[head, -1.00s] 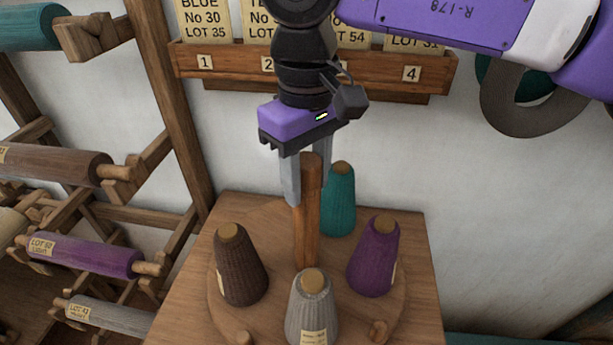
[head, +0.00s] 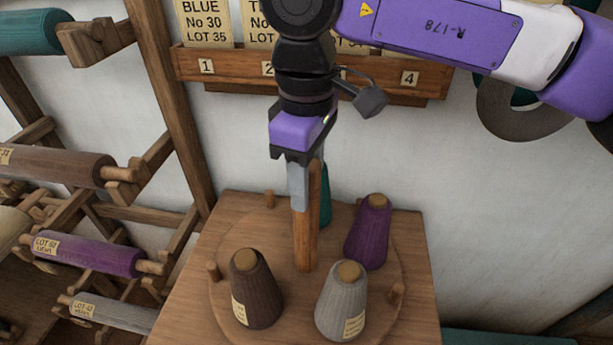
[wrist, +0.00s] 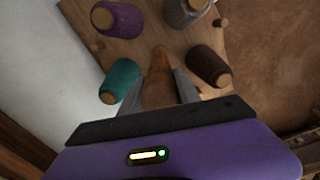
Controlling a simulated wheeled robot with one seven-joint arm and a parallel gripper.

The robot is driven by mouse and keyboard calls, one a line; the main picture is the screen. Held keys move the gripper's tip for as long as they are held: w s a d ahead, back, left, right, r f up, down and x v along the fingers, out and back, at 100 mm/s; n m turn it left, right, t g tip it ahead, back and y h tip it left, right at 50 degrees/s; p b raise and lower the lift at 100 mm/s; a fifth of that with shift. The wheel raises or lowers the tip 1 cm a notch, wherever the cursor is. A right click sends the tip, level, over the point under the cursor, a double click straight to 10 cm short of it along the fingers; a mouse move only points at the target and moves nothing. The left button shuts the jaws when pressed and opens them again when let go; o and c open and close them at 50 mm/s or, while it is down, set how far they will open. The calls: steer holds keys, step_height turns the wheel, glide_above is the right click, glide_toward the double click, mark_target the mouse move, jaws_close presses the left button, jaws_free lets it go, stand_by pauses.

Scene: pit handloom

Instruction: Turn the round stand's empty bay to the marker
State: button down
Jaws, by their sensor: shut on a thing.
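The round stand (head: 240,235) lies flat on a wooden table, with an upright wooden post (head: 304,242) at its middle. My gripper (head: 306,195) is shut on the post's upper part; the post also shows between the fingers in the wrist view (wrist: 160,72). A brown cone (head: 256,290) stands front left, a grey cone (head: 341,302) front right, a purple cone (head: 368,235) back right. A teal cone (head: 325,197) stands at the back, partly hidden by my gripper and post. The empty bay (head: 248,232) is at back left, between two short pegs. I cannot make out the marker.
A rack of yarn rolls (head: 85,255) is at the left. A numbered wooden card rail (head: 225,67) runs along the wall behind my wrist. The table (head: 400,325) has bare corners.

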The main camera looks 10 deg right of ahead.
stand_by(0.5)
steer(key=c, duration=0.9)
jaws_free()
steer(key=shift+r, duration=3.9)
steer(key=shift+c, duration=0.3)
